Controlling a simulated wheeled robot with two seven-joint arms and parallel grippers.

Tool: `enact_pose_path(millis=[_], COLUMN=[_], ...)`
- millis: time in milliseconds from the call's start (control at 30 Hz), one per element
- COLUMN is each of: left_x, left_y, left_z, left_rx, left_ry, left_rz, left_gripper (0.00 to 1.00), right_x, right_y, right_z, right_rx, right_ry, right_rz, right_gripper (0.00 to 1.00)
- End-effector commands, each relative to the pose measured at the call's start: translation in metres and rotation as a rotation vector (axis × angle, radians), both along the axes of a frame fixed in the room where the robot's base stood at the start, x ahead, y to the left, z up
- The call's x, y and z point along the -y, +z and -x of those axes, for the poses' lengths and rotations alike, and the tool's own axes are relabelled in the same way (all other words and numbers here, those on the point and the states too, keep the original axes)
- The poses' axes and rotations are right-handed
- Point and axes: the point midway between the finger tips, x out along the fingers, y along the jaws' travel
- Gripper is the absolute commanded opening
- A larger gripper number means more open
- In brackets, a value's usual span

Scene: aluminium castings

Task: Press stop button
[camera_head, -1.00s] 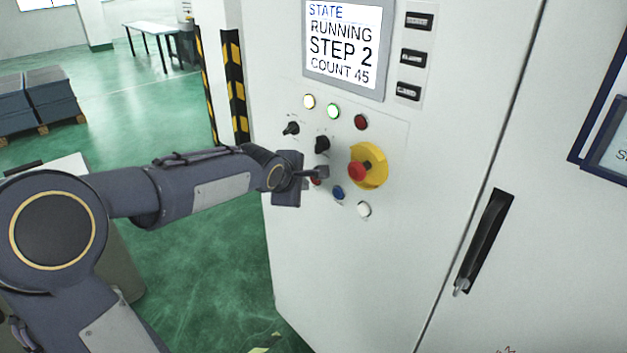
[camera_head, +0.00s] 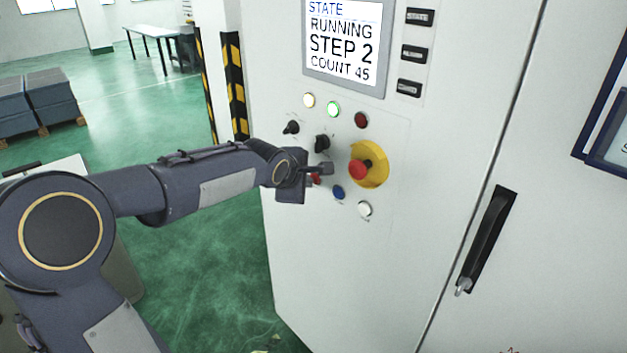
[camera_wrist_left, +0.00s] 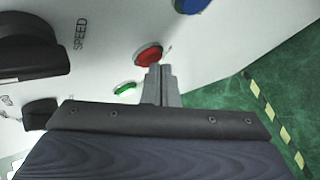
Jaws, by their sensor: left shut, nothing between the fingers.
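The red push button (camera_head: 316,178) sits low on the cabinet's control panel, partly hidden by my left gripper (camera_head: 327,169) in the head view. In the left wrist view the red button (camera_wrist_left: 148,54) shows just beyond the fingertips of my left gripper (camera_wrist_left: 160,68), which overlap its lower edge. I cannot tell whether they touch it. The fingers are shut together with nothing between them. The screen (camera_head: 343,42) reads RUNNING, STEP 2, COUNT 45. My right gripper is not in view.
A red mushroom button (camera_head: 360,169) on a yellow plate (camera_head: 378,176) stands close right of the fingertips. A blue button (camera_head: 338,192), a white button (camera_head: 364,208) and a black knob (camera_head: 322,143) are near. The wrist view shows a green button (camera_wrist_left: 125,88).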

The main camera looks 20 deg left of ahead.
Motion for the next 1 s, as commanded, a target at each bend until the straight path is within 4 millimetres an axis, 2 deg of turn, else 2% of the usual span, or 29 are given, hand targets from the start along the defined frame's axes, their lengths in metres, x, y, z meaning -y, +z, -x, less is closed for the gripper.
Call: enact_pose_path(millis=[667,1000], left_x=[0.002,-0.004], left_y=[0.0,0.0], left_z=[-0.004,0.009], left_rx=[0.0,0.002], left_ry=[-0.001,0.0], left_rz=[0.0,0.0], left_gripper=[0.0,0.0], right_x=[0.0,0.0], right_y=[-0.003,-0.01], right_z=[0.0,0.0], right_rx=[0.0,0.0], right_ry=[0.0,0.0], right_rz=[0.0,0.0], right_gripper=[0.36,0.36])
